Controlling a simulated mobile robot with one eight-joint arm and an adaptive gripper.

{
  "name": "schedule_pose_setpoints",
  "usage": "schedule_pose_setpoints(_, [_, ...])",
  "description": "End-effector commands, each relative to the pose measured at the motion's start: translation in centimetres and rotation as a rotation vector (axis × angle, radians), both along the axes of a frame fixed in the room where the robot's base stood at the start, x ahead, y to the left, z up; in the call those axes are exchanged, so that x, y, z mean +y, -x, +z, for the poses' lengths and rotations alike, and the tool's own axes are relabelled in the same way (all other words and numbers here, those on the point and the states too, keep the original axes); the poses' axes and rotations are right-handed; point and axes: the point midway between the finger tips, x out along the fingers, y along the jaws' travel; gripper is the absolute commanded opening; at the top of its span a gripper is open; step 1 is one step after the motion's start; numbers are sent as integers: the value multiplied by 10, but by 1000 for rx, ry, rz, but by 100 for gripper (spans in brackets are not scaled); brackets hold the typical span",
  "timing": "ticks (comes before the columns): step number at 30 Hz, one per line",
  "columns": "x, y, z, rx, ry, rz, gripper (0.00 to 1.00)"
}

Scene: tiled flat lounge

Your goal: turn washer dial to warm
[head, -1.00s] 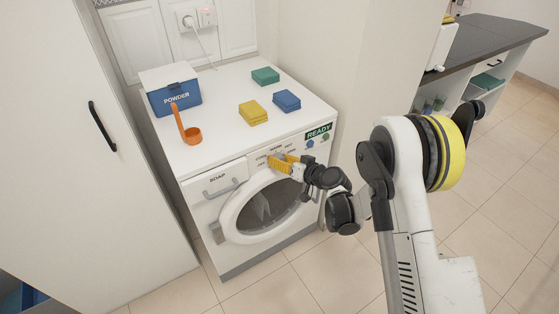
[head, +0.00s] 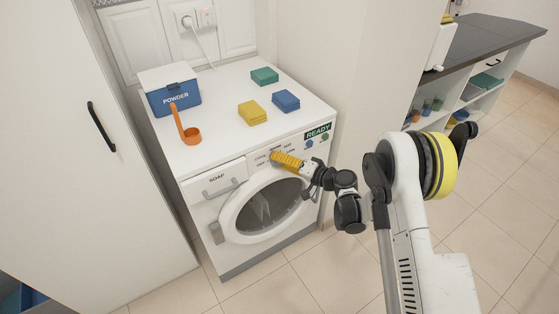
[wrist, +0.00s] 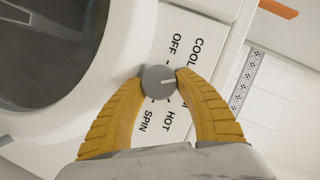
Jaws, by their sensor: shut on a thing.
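The washer (head: 225,250) is a white front-loader with a round door, and its dial sits on the front panel above the door. The WARM label is largely covered by a finger in the wrist view. My gripper (wrist: 160,76) has yellow ribbed fingers closed on both sides of the dial. In the head view my gripper (head: 276,156) hides the dial.
On the washer top are a blue powder box (head: 172,92), an orange scoop (head: 189,132), and yellow (head: 254,112), blue (head: 286,100) and green (head: 265,77) folded cloths. A READY display (head: 317,131) is right of the dial. A tall white cabinet (head: 60,170) stands left.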

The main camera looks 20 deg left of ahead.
Motion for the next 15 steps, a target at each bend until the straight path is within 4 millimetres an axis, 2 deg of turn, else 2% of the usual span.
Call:
schedule_pose_setpoints(14, [1, -1, 2, 10, -12, -2, 8])
schedule_pose_setpoints(15, [1, -1, 2, 10, -12, -2, 48])
